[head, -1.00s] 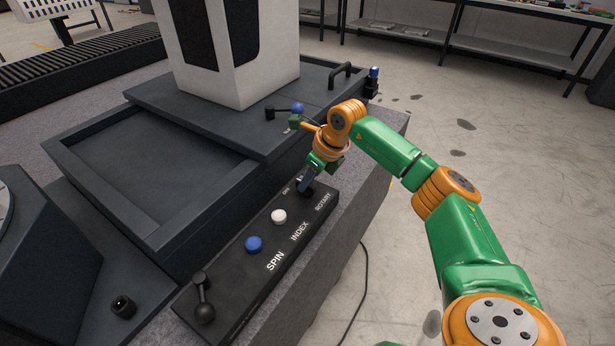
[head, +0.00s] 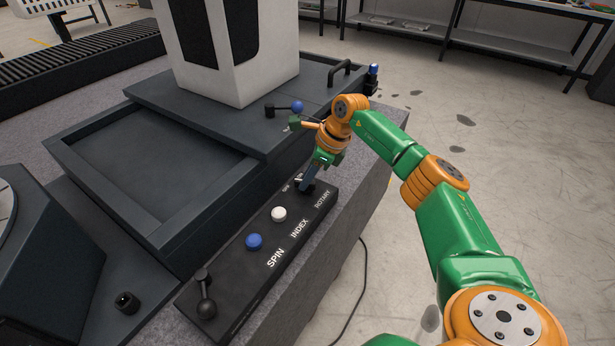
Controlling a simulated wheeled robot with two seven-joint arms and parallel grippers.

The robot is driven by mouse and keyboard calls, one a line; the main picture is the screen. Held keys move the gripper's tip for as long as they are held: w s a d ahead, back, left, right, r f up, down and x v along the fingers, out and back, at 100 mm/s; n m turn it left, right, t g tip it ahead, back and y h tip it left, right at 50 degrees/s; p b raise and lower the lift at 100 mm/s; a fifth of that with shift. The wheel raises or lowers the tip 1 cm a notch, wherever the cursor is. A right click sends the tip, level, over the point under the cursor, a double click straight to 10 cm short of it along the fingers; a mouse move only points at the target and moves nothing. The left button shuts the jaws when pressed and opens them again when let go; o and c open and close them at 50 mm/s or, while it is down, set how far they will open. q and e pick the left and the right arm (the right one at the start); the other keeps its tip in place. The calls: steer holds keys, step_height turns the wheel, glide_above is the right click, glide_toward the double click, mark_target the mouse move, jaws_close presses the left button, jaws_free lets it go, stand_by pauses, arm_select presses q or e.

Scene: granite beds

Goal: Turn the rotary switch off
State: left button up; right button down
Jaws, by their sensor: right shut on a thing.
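The rotary switch (head: 304,189) sits at the far end of a black control panel (head: 240,287), beside the label ROTARY. My right gripper (head: 307,187) is over it, with its fingers pointing down and shut on the switch knob. The fingers hide most of the knob, so its exact setting is hard to read. My left gripper is not in view.
On the same panel are a white button (head: 279,214), a blue button (head: 254,242) and a black lever (head: 205,292) at the near end. A dark machine with a raised-rim tray (head: 150,235) stands left of the panel. A blue-knobbed handle (head: 298,107) is behind my gripper.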

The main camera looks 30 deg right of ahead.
steer(key=c, duration=0.8)
jaws_free()
steer(key=v, duration=0.7)
